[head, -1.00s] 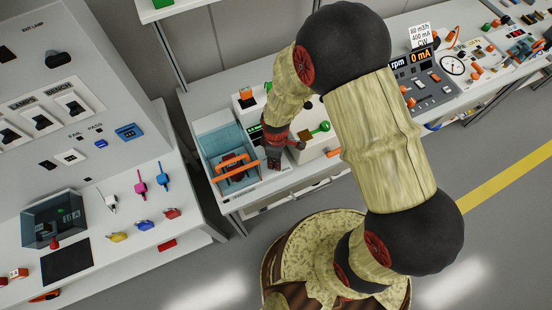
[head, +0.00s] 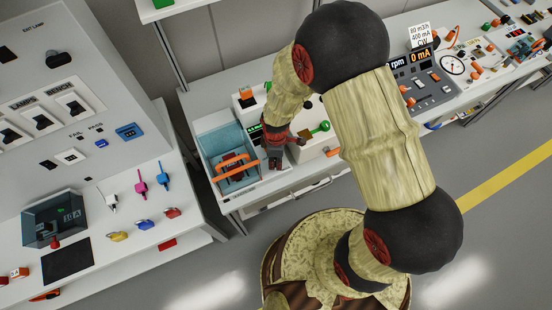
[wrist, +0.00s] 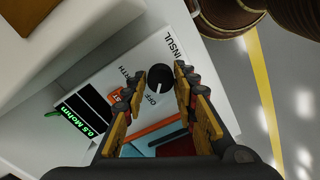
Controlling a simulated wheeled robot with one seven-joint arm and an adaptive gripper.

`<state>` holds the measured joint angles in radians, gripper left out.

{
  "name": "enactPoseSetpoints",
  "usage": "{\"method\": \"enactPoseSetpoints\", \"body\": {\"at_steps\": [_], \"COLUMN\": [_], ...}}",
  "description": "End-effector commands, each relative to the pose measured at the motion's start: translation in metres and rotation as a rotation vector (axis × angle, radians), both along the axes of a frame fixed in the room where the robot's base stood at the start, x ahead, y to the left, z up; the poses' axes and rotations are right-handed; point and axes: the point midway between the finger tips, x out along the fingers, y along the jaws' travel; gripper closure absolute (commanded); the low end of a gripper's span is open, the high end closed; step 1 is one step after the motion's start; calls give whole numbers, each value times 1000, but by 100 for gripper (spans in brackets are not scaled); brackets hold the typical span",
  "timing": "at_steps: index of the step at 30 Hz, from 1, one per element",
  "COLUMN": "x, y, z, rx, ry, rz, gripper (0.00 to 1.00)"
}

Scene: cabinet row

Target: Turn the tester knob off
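The insulation tester is a white sloped box, seen close in the wrist view, with a lit green "0.5 Mohm" display (wrist: 86,116). Its round black knob (wrist: 160,76) sits among the printed labels INSUL, EARTH and OFF. My gripper (wrist: 162,82) is open over the panel, one fingertip on each side of the knob; I cannot tell if they touch it. The knob's pointer direction is not clear.
A blue tray (head: 225,150) with an orange handle (head: 236,168) lies just left of my gripper. A green knob (head: 320,127) stands to the right. A grey cabinet (head: 110,70) with switches and coloured padlocks fills the left. More panels stand at the right.

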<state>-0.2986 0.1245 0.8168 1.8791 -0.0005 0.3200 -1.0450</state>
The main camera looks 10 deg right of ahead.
Motion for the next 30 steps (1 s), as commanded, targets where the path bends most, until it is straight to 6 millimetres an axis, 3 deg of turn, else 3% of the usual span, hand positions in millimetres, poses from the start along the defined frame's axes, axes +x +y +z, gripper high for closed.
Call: {"method": "enactPoseSetpoints", "body": {"at_steps": [6, 17, 23, 30], "x": [0, 0, 1, 1], "y": [0, 0, 0, 1], "z": [0, 3, 31, 80], "rx": [0, 0, 1, 1], "ry": [1, 0, -4, -3], "rz": [-1, -1, -1, -1], "gripper": [57, 57, 57, 57]}}
